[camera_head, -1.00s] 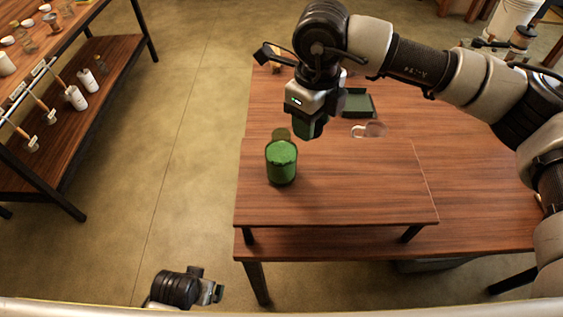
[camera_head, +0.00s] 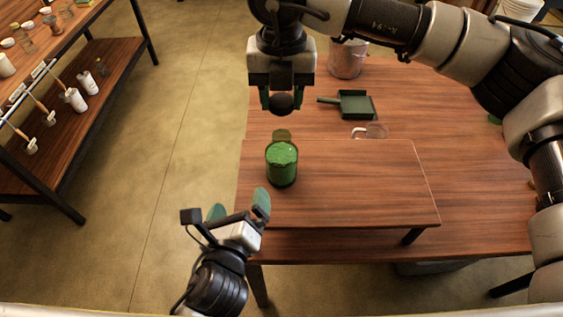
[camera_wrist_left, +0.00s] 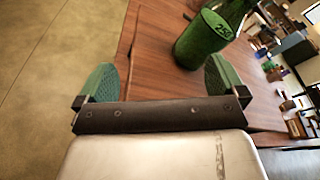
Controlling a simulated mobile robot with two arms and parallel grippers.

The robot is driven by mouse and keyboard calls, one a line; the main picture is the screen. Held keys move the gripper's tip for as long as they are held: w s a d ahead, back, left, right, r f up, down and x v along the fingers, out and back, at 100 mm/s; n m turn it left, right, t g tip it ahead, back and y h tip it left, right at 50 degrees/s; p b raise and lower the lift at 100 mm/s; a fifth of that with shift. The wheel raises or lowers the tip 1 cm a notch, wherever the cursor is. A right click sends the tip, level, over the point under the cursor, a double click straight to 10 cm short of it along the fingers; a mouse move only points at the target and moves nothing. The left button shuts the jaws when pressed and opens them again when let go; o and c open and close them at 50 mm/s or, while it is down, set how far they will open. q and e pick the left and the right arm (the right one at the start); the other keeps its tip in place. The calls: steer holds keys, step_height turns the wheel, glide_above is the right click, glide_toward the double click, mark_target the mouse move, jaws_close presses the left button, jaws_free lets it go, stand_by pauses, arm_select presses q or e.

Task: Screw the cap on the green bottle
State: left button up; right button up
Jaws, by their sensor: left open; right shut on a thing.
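The green bottle (camera_head: 282,172) stands upright on the raised wooden board, near its left end.
The raised board (camera_head: 350,190) stands on a wooden table (camera_head: 470,160). A shelf (camera_head: 75,140) with containers stands at left. The board's right side is clear.

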mark_target(282, 154)
arm_select(q)
steer(key=d+r+m+h, duration=0.1)
steer(key=m, duration=0.1)
steer(key=d+m+t+h, duration=0.1)
steer(key=d+m, duration=0.1)
steer(key=m, duration=0.1)
steer(key=d+r+m+h, duration=0.1)
steer(key=d+m, duration=0.1)
steer(key=m, duration=0.1)
steer(key=shift+s+r+t, duration=0.35)
steer(key=shift+s+t, duration=0.05)
steer(key=x, duration=1.2)
steer(key=shift+d, duration=0.1)
steer(key=c, duration=1.4)
steer(key=shift+o, duration=0.2)
arm_select(e)
steer(key=shift+f, duration=2.5)
